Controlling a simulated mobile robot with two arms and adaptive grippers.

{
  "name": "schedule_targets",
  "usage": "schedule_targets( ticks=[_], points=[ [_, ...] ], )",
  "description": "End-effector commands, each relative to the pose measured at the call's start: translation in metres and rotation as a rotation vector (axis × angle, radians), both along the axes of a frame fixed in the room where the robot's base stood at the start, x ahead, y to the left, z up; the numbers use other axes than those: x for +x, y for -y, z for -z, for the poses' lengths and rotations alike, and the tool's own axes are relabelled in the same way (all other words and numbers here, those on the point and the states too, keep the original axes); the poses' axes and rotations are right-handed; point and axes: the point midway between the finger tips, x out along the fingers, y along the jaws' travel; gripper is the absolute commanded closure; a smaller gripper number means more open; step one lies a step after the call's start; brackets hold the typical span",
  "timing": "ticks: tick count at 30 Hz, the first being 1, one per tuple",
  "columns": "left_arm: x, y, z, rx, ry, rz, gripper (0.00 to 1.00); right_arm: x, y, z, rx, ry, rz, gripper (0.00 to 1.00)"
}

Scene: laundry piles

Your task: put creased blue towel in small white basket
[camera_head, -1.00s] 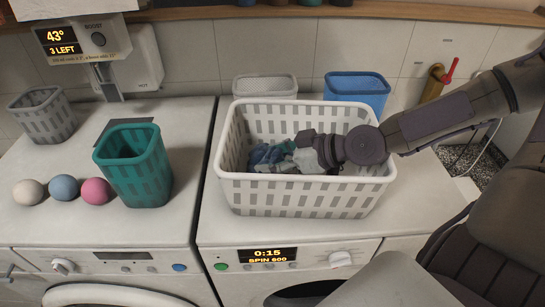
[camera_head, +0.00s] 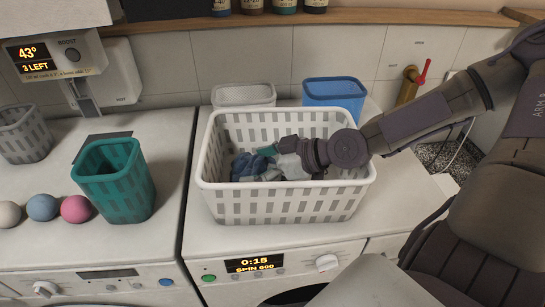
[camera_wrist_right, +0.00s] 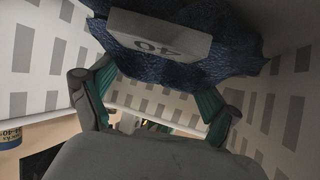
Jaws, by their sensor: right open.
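The creased blue towel (camera_head: 246,166) appears to be the blue cloth in a pile inside the large slotted white basket (camera_head: 290,204). In the right wrist view, dark blue cloth (camera_wrist_right: 180,65) with a pale patch marked 40 fills the top, beyond the fingers. My right gripper (camera_head: 283,150) is inside the large basket at the pile; it also shows in the right wrist view (camera_wrist_right: 157,105), with its green-padded fingers apart. The head view partly hides its fingertips. The small white basket (camera_head: 243,95) stands behind the large one. My left gripper is out of view.
A small blue basket (camera_head: 335,90) stands right of the small white one. A teal basket (camera_head: 115,183), a grey basket (camera_head: 24,135) and three balls (camera_head: 42,207) are on the left machine. A tap (camera_head: 410,84) is at the back right.

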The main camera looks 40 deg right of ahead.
Motion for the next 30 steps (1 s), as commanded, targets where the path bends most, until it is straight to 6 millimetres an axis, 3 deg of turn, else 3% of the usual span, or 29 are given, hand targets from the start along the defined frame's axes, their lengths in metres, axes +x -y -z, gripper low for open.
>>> schedule_targets(
  ticks=[18, 30],
  points=[
    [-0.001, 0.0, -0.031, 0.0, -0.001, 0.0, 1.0, -0.038, 0.025, -0.031, 0.0, 0.006, 0.0, 0.12],
    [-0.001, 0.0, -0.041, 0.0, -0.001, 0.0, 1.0, -0.051, 0.032, -0.034, 0.001, 0.001, -0.001, 0.12]
  ],
)
